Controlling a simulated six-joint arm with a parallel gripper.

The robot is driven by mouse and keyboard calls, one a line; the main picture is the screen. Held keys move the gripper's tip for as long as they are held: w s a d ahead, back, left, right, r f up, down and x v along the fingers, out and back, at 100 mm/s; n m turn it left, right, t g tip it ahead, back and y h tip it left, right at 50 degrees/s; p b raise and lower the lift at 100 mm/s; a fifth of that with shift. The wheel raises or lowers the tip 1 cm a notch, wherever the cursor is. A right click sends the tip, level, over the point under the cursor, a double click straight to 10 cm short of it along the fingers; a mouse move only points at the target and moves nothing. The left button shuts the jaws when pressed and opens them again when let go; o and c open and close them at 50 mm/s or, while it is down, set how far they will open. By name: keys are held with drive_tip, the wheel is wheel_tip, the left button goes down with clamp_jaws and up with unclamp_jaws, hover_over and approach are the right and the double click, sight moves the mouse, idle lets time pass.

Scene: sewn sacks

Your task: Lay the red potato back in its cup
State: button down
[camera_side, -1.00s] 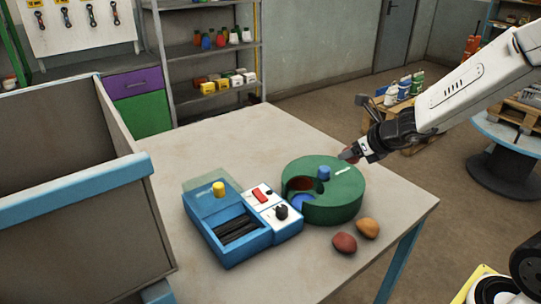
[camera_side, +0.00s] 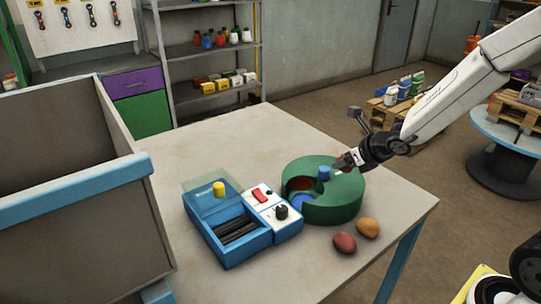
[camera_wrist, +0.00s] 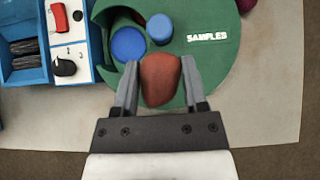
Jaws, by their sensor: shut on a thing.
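My gripper (camera_wrist: 160,85) is shut on a red potato (camera_wrist: 160,78), which sits between its two fingers. In the side view my gripper (camera_side: 346,163) is over the right part of the green round holder (camera_side: 335,205), and a little red shows at its fingertips. I cannot tell the exact gap to the holder's top. The holder has a dark red recess (camera_side: 298,184) and a blue recess (camera_side: 303,201) on its left side, with a blue knob (camera_side: 323,173) on top. The blue recess also shows in the wrist view (camera_wrist: 128,44), left of the held potato.
A red-brown potato (camera_side: 345,242) and an orange potato (camera_side: 368,228) lie on the table in front of the holder. A blue device (camera_side: 235,235) with switches stands left of it. A large bin (camera_side: 70,200) is at far left. The table behind is clear.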

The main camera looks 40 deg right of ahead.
drive_tip(key=shift+w+f, duration=0.15)
drive_tip(key=shift+f, duration=0.15)
drive_tip(key=shift+w, duration=0.15)
drive_tip(key=w+a+n+g+y, duration=0.2)
drive_tip(key=w+a+n+y, duration=0.1)
drive_tip(key=w+a+n, duration=0.4)
drive_tip(key=shift+w+r+n+g, duration=0.25)
drive_tip(key=shift+w+n+g, duration=0.15)
drive_tip(key=shift+w+n, duration=1.15)
drive_tip(key=shift+w+m, duration=0.35)
drive_tip(key=w+f, duration=0.3)
drive_tip(key=w, duration=0.1)
drive_tip(key=w+f, duration=0.2)
drive_tip(key=w, duration=0.2)
drive_tip(key=w+f, duration=0.3)
drive_tip(key=w, duration=0.1)
drive_tip(key=shift+w+f, duration=0.7)
drive_tip(key=shift+f, duration=0.05)
